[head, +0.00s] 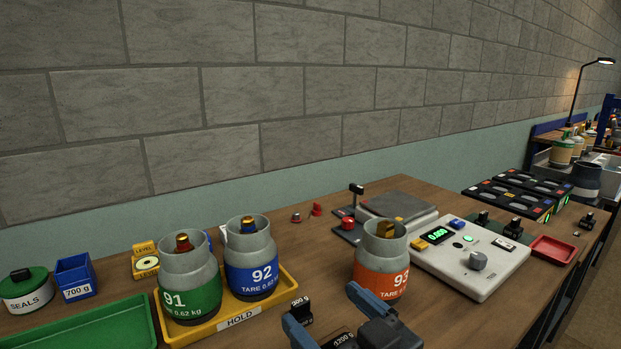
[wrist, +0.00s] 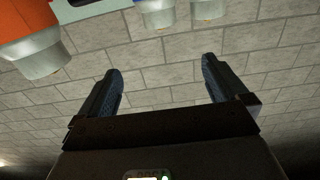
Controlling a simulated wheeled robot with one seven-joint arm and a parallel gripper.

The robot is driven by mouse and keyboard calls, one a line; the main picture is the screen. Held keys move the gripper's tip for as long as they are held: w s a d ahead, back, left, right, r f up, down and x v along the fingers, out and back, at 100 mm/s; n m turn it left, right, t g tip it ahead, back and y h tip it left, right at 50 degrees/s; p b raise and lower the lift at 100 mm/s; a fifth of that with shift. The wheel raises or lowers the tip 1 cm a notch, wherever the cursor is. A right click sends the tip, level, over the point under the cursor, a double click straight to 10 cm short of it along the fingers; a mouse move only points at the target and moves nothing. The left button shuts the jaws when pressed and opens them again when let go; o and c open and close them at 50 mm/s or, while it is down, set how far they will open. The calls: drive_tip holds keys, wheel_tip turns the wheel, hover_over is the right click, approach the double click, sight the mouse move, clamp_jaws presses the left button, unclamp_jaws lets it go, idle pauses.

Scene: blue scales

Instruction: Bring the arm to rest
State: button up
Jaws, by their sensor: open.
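My gripper (head: 322,306) is at the bottom of the head view, its two blue-grey fingers apart with nothing held between them. In the wrist view my gripper (wrist: 162,68) is also open, with grey block wall behind the gap. The orange-banded cylinder 93 (head: 380,272) stands upright on the table just beyond my fingers; an orange cylinder (wrist: 28,35) shows at the upper left of the wrist view. The green cylinder 91 (head: 190,295) and the blue cylinder 92 (head: 252,275) stand upright in the yellow HOLD tray (head: 240,322).
A white scale (head: 470,262) with a lit green display and a grey plate (head: 398,207) are behind cylinder 93. Black weights (head: 301,310) lie by my fingers. A green tray (head: 90,328), a blue bin (head: 76,277) and a SEALS pot (head: 25,292) are left. A red tray (head: 553,250) is right.

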drive_tip(key=s+d+f+m+h, duration=0.1)
drive_tip(key=s+f, duration=0.1)
drive_tip(key=s+d+f+m+h, duration=0.1)
drive_tip(key=s+d+f, duration=0.1)
drive_tip(key=s+d+f+m+h, duration=0.1)
drive_tip(key=s+d+f, duration=0.1)
drive_tip(key=f, duration=0.1)
drive_tip(key=shift+d+t, duration=0.1)
drive_tip(key=shift+t, duration=0.2)
drive_tip(key=s+d+f+m+h, duration=0.35)
drive_tip(key=s+d+f, duration=0.2)
drive_tip(key=s, duration=0.45)
drive_tip(key=s+d+r+h, duration=0.1)
drive_tip(key=s+d, duration=0.3)
drive_tip(key=s, duration=0.6)
drive_tip(key=s+d+r+h, duration=0.2)
drive_tip(key=s+d, duration=0.2)
drive_tip(key=s, duration=0.6)
drive_tip(key=shift+s+g, duration=0.2)
drive_tip(key=shift+g, duration=0.2)
drive_tip(key=shift+h, duration=0.25)
